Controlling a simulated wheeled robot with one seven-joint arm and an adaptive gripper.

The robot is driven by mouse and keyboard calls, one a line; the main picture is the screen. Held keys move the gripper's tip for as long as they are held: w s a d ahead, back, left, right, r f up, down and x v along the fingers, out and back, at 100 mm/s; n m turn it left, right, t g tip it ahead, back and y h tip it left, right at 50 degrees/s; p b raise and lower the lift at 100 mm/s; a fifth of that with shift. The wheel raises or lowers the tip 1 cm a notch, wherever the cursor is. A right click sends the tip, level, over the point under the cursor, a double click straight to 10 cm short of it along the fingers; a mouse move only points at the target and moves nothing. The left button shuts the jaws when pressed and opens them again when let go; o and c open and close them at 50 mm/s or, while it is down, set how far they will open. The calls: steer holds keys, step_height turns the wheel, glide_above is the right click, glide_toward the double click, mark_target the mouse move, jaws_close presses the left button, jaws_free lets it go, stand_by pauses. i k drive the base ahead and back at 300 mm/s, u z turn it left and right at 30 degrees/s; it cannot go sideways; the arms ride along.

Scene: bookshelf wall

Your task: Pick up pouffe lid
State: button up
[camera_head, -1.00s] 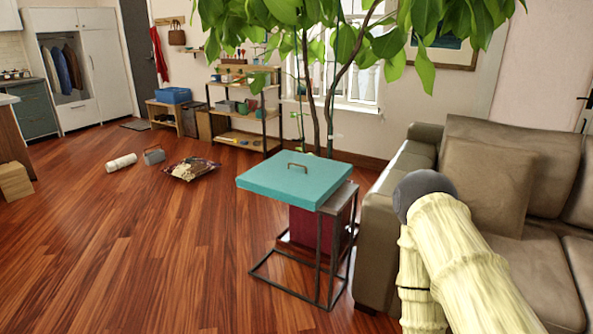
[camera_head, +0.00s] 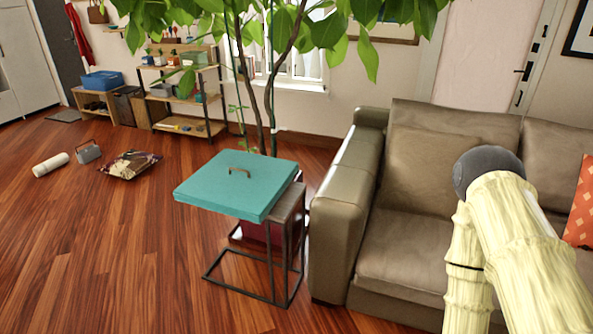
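The pouffe lid (camera_head: 232,188) is a flat, square teal panel with a small bronze handle (camera_head: 239,171) on top. It lies on a side table with a thin dark metal frame (camera_head: 272,262), overhanging the table top to the left. A dark red box-like thing (camera_head: 256,233), partly hidden, stands on the floor behind the frame. My arm (camera_head: 520,250), in a cream ribbed cover with a grey rounded joint, shows at the right, in front of the sofa. My gripper is not in view.
A brown sofa (camera_head: 345,195) stands close to the right of the side table. A leafy plant (camera_head: 270,80) rises behind it. A patterned cushion (camera_head: 130,165), a grey thing (camera_head: 88,152) and a white roll (camera_head: 50,165) lie on the floor at left. The front-left floor is clear.

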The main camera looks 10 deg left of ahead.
mark_target(245, 185)
steer(key=z, duration=0.1)
steer(key=i, duration=0.85)
steer(key=u, duration=0.8)
steer(key=i, duration=0.7)
steer(key=u, duration=0.7)
